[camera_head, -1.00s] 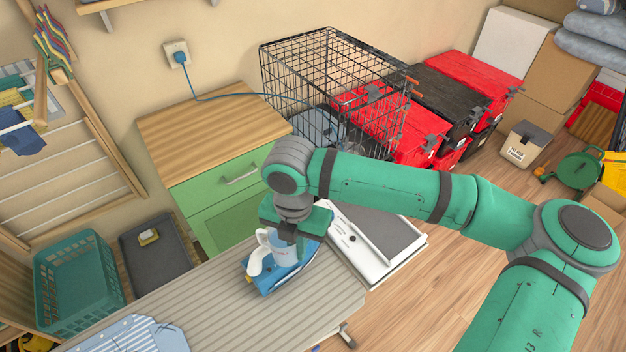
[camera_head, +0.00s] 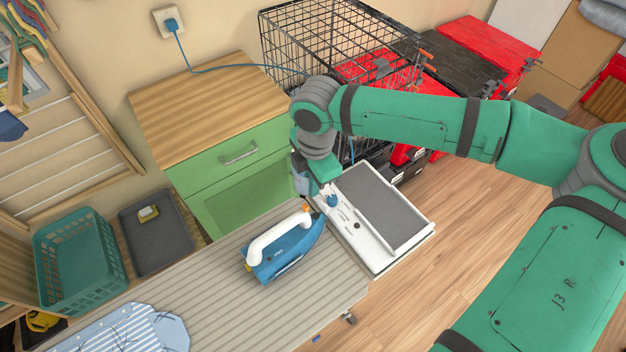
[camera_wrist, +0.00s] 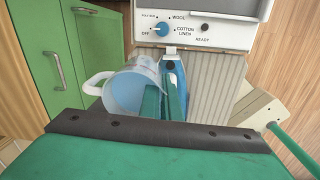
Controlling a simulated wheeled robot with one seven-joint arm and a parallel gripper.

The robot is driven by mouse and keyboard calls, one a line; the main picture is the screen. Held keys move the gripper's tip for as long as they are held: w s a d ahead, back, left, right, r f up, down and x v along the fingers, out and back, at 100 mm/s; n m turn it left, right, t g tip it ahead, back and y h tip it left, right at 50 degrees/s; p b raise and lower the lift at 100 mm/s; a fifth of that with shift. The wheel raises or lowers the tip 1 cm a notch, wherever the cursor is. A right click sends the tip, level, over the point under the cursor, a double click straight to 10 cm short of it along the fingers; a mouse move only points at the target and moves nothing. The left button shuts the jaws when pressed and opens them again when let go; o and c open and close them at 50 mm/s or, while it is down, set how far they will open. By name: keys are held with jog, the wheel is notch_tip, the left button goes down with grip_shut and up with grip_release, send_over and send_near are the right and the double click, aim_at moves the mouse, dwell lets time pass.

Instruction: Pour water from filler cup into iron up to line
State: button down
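The blue iron (camera_head: 290,256) with a white handle lies on the striped ironing board (camera_head: 225,295), its orange-tipped nose towards the dial unit. A fill line on it is too small to make out. My gripper (camera_head: 325,187) is above the board's far edge, beyond the iron's nose. It is shut on the filler cup (camera_head: 301,182), a clear cup partly hidden by my gripper. In the wrist view the cup (camera_wrist: 128,90) looks tilted, its handle to the left and bluish water inside. A blue part of the iron (camera_wrist: 180,75) shows behind my green fingers (camera_wrist: 160,104).
A white dial unit (camera_head: 408,243) with a grey top stands right of the board. The green cabinet (camera_head: 240,180) is behind. A wire crate (camera_head: 335,50) and red totes (camera_head: 470,50) stand farther back. A teal basket (camera_head: 80,270) is at left; a shirt (camera_head: 125,330) lies on the board.

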jog(key=shift+w+a+f+t+y, duration=0.1)
jog(key=shift+w+f+t+y, duration=0.3)
jog(key=shift+f, duration=0.65)
jog(key=shift+s+a+f+t+y, duration=0.1)
jog(key=shift+f+t+y, duration=0.1)
jog(key=shift+f+t, duration=0.65)
jog(key=shift+f+g, duration=0.25)
jog(key=shift+f, duration=0.75)
jog(key=shift+w+a+f, duration=0.1)
jog(key=shift+f, duration=0.1)
jog(key=shift+w, duration=0.1)
jog(key=shift+w+f+t+y, duration=0.1)
jog(key=shift+f+t+y, duration=0.15)
jog(key=shift+t+y, duration=0.25)
jog(key=shift+a+f+t, duration=0.15)
jog(key=shift+f+t, duration=0.15)
jog(key=shift+t, duration=0.2)
jog(key=shift+w+a+f+t+y, duration=0.1)
jog(key=shift+w+f+t+y, duration=0.1)
jog(key=shift+t+y, duration=0.4)
jog(key=shift+w+a+f+t+y, duration=0.1)
jog(key=shift+w+t+y, duration=0.1)
jog(key=shift+t+y, duration=0.35)
dwell(2.7)
